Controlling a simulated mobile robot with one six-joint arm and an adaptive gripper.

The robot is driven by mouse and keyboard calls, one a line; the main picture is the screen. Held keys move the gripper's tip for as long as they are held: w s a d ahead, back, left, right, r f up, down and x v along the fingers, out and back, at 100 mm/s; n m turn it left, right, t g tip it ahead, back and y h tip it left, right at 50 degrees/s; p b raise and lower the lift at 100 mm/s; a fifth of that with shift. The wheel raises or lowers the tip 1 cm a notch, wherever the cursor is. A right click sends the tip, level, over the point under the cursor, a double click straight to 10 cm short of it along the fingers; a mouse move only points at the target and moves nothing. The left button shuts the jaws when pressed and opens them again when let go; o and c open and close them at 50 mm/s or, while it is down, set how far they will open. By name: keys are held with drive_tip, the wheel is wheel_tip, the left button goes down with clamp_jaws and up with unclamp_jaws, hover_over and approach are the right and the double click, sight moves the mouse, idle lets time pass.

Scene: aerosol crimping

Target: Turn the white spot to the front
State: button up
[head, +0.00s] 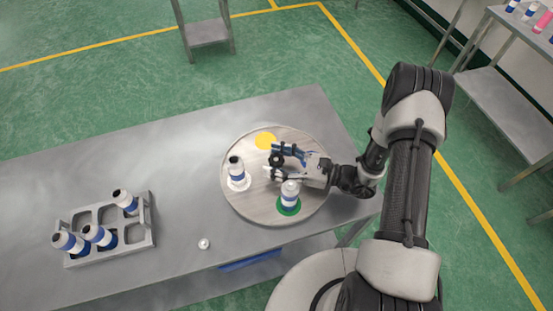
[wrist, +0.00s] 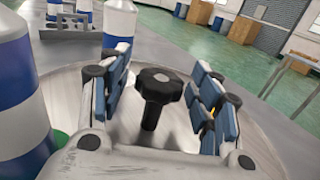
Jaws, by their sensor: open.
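A round turntable (head: 248,205) stands on the metal table, with a black star-shaped knob (wrist: 158,85) on a post at its middle. The white spot (head: 238,187) is at the turntable's left, under a blue-and-white can (head: 236,170). A green spot (head: 289,211) at the near right lies under another can (head: 290,191). A yellow spot (head: 265,140) at the far side is bare. My gripper (head: 278,161) reaches in from the right. In the wrist view its open fingers (wrist: 163,98) stand on both sides of the knob, with gaps visible.
A metal rack (head: 147,238) with several cans stands on the table's left. A small white round piece (head: 204,243) lies near the front edge. The can on the green spot stands close beside my gripper.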

drive_tip(key=shift+c, duration=0.6)
clamp_jaws()
